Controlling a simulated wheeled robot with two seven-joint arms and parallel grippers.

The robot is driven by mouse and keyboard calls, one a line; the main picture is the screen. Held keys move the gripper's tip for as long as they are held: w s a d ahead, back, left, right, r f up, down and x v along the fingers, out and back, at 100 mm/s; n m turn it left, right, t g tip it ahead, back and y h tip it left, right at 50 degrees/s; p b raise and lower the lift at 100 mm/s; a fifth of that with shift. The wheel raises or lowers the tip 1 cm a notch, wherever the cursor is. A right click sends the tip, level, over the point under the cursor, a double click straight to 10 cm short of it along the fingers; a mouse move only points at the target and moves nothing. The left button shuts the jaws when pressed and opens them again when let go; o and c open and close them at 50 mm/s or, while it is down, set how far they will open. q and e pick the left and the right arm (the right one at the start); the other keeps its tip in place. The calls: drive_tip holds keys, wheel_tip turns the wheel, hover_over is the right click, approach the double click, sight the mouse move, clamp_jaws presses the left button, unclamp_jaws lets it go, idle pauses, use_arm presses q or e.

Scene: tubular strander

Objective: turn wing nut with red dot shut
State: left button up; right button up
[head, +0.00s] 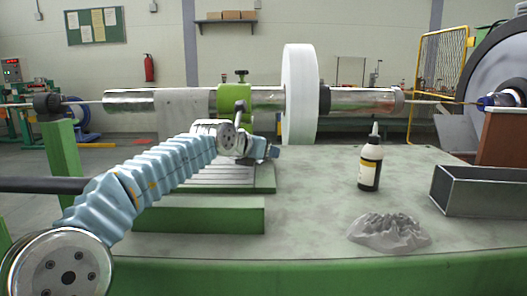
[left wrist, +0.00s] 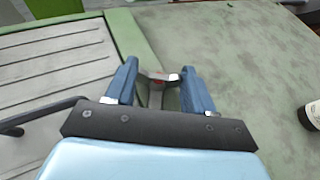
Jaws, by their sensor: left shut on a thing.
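The wing nut with the red dot (left wrist: 160,77) shows in the left wrist view between the blue fingers of my left gripper (left wrist: 161,82). My left gripper is shut on the wing nut. In the head view my left gripper (head: 265,151) is at the right edge of the slatted green-framed plate, below the green clamp (head: 234,99). The wing nut cannot be made out in the head view. My right gripper is not in view.
A white disc (head: 300,94) and a steel tube (head: 355,100) stand behind the gripper. The bench between gripper and bottle is clear.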

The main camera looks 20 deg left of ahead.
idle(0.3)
use_arm(q)
drive_tip(key=o, duration=1)
drive_tip(key=shift+o, duration=0.2)
drive_tip(key=b+v, duration=0.1)
drive_tip(key=v, duration=0.3)
drive_tip(key=b+v, duration=0.1)
drive_tip(key=v, duration=0.3)
drive_tip(key=shift+a+f, duration=0.15)
drive_tip(key=shift+a, duration=0.1)
drive_tip(key=b+v, duration=0.4)
drive_tip(key=shift+s, duration=0.4)
drive_tip(key=shift+s+r, duration=0.35)
drive_tip(key=shift+r, duration=0.15)
